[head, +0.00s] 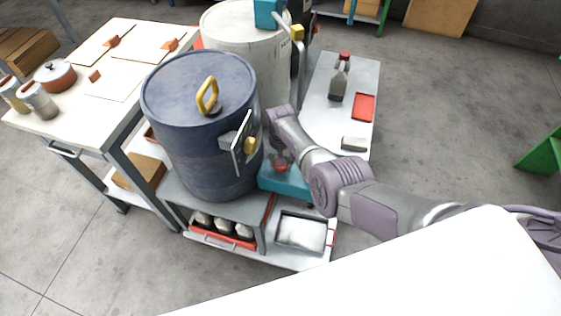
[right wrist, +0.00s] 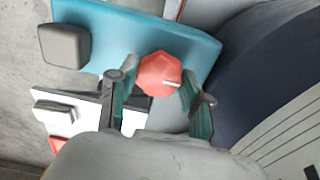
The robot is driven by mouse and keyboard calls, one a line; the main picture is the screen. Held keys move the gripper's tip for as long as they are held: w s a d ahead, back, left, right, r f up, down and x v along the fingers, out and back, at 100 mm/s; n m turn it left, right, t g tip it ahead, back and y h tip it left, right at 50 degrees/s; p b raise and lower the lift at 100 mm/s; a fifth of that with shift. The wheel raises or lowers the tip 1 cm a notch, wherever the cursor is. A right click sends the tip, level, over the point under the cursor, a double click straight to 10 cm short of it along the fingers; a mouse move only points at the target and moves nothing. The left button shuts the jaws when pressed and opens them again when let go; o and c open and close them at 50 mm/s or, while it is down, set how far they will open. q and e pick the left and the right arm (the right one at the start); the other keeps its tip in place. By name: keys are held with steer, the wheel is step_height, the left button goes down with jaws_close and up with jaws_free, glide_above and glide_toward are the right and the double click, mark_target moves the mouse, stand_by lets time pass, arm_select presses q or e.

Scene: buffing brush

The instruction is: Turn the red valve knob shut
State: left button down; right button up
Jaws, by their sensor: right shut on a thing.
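The red valve knob (right wrist: 160,75) is faceted, with a small white mark, and sits in front of a teal base (right wrist: 130,38) in the right wrist view. In the head view the knob (head: 281,167) is a small red spot above the teal base (head: 285,183), beside the dark blue drum (head: 195,120). My right gripper (right wrist: 158,92) has one finger on each side of the knob and is shut on it. In the head view this gripper (head: 277,156) reaches down between the drum and the white table. My left gripper is out of view.
A white drum (head: 235,27) stands behind the blue one. A white table (head: 318,93) at the right holds a bottle (head: 338,83) and a red tray (head: 364,107). A workbench (head: 70,110) with a pot and jars stands left.

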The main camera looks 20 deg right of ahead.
steer(key=o, duration=1.2)
steer(key=shift+c, duration=0.2)
steer(key=shift+r, duration=0.1)
step_height(320, 180, up, 12)
